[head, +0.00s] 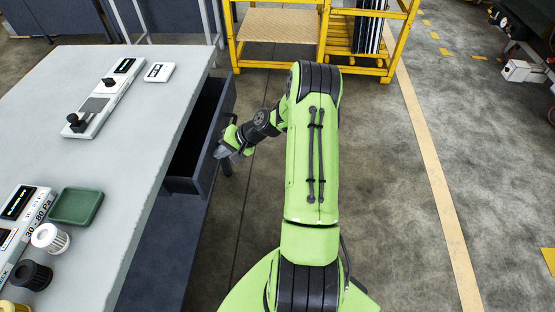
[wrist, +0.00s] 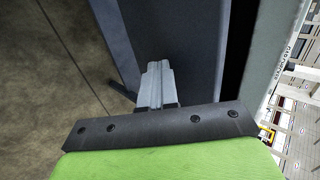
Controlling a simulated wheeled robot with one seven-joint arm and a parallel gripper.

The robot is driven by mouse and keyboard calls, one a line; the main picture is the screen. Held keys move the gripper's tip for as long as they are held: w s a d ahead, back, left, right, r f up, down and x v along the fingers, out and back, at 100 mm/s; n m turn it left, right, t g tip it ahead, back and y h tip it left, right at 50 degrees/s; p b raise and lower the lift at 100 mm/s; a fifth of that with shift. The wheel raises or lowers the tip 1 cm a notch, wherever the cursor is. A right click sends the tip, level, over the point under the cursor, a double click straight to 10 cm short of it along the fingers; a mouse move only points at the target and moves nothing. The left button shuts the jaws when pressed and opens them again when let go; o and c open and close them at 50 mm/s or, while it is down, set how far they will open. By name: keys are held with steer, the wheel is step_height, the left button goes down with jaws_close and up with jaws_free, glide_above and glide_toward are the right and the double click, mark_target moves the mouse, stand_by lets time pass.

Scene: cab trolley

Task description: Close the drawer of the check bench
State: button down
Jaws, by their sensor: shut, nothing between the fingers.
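The check bench (head: 140,150) stands at the left with a light grey top. Its dark drawer (head: 184,185) is pulled out toward the right, with a dark gap showing between the drawer front and the bench edge. My gripper (head: 222,151) is at the outer face of the drawer front, around the middle of its length. Whether the fingertips touch the front is not clear. A dark bar, perhaps the handle (wrist: 122,91), shows left of the fingers.
On the bench are a gauge device (head: 105,98), a small white box (head: 159,72), a green tray (head: 76,206), and white (head: 50,238) and black (head: 31,275) filter cups. A yellow rack (head: 280,35) stands behind.

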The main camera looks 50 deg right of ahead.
glide_above(195, 163)
steer(key=shift+s+d, duration=0.1)
steer(key=shift+r, duration=0.15)
stand_by(0.4)
